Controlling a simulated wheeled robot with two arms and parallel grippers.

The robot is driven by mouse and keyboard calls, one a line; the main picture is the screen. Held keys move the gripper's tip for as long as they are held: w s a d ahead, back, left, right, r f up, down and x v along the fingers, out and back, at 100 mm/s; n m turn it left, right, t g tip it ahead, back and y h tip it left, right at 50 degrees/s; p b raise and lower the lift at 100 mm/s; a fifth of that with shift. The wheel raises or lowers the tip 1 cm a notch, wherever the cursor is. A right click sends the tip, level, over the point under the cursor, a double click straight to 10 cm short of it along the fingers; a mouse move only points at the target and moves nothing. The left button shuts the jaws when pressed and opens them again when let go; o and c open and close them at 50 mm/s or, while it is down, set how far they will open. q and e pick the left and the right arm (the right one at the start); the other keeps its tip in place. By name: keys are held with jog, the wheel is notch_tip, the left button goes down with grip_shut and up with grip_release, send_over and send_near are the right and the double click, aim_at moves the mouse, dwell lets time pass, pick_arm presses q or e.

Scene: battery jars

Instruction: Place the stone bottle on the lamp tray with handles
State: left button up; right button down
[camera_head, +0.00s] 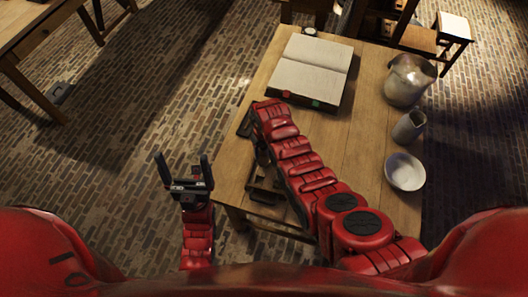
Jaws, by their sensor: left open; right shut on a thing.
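A dark brown tray-like piece (262,190) lies at the table's near left edge, partly covered by my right arm; it may be the lamp tray, but its handles are not clear. My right gripper (263,160) points down just above it, beside the arm. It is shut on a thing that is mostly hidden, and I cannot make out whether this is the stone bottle. My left gripper (183,168) is open and empty, fingers up, left of the table and over the brick floor.
On the wooden table (365,150) an open book (312,65) lies at the back. A pale metallic pitcher (408,80), a grey jug (408,128) and a white bowl (404,171) stand along the right edge. The table is clear between book and bowl.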

jog(key=shift+f, duration=0.8)
jog(key=shift+f, duration=0.2)
jog(key=shift+c, duration=0.7)
grip_release()
jog(key=shift+r, duration=0.1)
